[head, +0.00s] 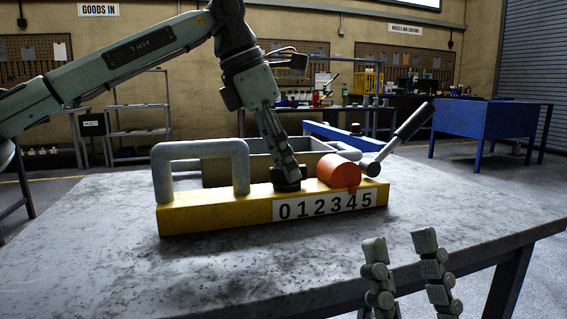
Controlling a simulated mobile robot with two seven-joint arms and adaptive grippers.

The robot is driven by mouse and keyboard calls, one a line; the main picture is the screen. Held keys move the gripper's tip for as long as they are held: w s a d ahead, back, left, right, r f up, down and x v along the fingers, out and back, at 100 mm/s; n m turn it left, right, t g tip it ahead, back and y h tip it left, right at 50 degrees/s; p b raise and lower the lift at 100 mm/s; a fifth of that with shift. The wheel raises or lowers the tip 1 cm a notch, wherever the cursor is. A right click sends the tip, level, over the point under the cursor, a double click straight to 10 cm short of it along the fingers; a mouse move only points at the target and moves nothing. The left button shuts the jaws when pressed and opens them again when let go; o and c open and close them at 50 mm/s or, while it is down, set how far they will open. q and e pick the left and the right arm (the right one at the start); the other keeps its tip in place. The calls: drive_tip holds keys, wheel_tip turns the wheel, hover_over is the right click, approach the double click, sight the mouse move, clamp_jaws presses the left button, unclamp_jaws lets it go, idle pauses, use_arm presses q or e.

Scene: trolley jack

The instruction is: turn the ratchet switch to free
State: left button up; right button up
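A yellow jack body (215,213) lies on the grey table, with a white number strip (330,200) reading 0 to 5 on its front. A dark round knob (287,186) sits on its top; whether this is the ratchet switch I cannot tell. My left gripper (286,174) points down with its fingertips at the knob. The fingers overlap in this view, so their grip is unclear. A red-orange cylinder (338,171) with a small pointer lies right of the knob. My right gripper (401,243) is open and empty at the lower right, in front of the table edge.
A grey loop handle (200,148) stands on the jack's left end. A grey lever (405,128) slants up at its right. A grey open tray (262,150) is behind. The table's front (140,280) is clear. A blue bench (487,118) stands beyond.

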use_arm(q)
clamp_jaws()
